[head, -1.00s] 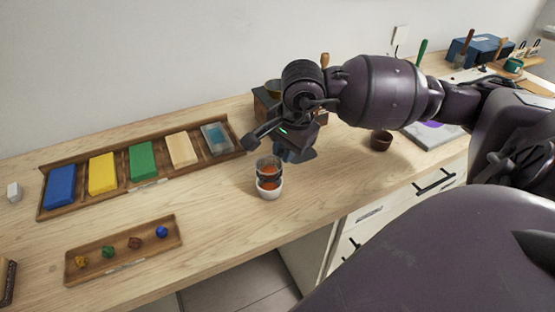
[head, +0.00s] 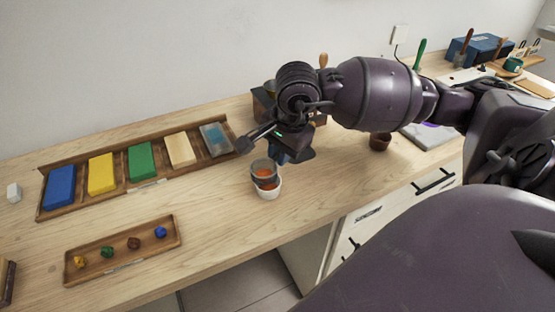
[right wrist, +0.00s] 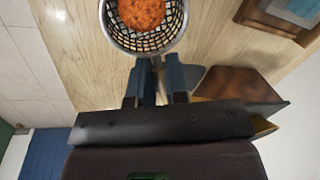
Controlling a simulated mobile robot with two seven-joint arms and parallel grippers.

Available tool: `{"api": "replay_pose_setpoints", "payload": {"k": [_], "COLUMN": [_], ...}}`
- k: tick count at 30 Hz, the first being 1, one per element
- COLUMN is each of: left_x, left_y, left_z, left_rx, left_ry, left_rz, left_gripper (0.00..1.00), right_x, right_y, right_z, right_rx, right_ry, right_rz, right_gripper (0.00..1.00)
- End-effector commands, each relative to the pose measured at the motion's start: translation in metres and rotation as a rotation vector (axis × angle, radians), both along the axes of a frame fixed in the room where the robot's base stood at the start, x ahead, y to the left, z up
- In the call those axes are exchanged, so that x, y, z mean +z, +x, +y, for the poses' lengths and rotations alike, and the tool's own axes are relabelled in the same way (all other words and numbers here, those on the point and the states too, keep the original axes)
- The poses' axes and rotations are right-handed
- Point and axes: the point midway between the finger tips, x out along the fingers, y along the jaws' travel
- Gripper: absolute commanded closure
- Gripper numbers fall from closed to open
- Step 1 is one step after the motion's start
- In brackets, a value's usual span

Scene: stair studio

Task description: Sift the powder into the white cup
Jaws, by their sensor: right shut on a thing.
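A white cup (head: 269,190) stands on the wooden counter, with some orange showing inside its rim. A small round mesh sieve (head: 264,169) is just over the cup's mouth, a little tilted and off toward the left. Orange powder (right wrist: 142,12) lies in the sieve's mesh bowl (right wrist: 112,38) in the right wrist view. My right gripper (right wrist: 158,84) is shut on the sieve's handle; in the head view the gripper (head: 285,152) is behind the sieve. The cup is not visible in the right wrist view. My left gripper is not in view.
A wooden tray of coloured blocks (head: 47,207) and a smaller tray with several small stones (head: 110,267) lie to the left. A dark brown bowl (head: 380,141) stands to the right. The counter's front edge runs close to the cup.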

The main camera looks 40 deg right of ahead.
Motion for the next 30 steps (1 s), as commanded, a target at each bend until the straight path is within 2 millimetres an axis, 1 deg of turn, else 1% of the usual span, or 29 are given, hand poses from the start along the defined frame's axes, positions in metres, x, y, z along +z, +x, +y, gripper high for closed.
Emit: {"api": "replay_pose_setpoints", "payload": {"k": [1, 2, 3, 6, 7, 8, 9, 10, 20, 23, 30], "left_x": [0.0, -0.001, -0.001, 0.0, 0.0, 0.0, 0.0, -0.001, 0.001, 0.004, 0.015], "left_y": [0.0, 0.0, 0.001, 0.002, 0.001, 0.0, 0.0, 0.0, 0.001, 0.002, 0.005], "left_z": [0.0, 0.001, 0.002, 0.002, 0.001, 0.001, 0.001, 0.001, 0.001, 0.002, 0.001], "left_rx": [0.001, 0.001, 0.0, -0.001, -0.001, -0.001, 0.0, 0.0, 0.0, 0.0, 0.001], "left_ry": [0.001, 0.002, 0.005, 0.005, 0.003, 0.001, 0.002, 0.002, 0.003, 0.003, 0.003], "left_rz": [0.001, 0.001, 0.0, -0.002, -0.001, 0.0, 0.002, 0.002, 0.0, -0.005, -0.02], "left_gripper": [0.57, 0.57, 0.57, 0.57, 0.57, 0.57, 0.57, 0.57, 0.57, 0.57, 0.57], "right_x": [-0.001, -0.001, 0.0, 0.001, 0.0, -0.001, -0.001, -0.001, 0.002, 0.007, 0.027], "right_y": [-0.001, -0.001, 0.0, 0.0, 0.0, 0.0, -0.001, -0.001, 0.0, 0.0, 0.0], "right_z": [-0.019, -0.023, -0.018, 0.008, 0.004, -0.003, -0.016, -0.023, -0.02, -0.02, -0.02], "right_rx": [-0.013, -0.011, -0.003, 0.002, -0.003, -0.008, -0.013, -0.012, -0.004, -0.004, -0.005], "right_ry": [-0.011, -0.01, -0.004, -0.001, -0.005, -0.007, -0.011, -0.01, -0.005, -0.005, -0.006], "right_rz": [0.005, 0.003, 0.0, -0.001, 0.0, 0.004, 0.004, 0.004, 0.0, -0.002, -0.003], "right_gripper": [1.0, 1.0, 1.0, 1.0, 1.0, 1.0, 1.0, 1.0, 1.0, 1.0, 1.0]}}
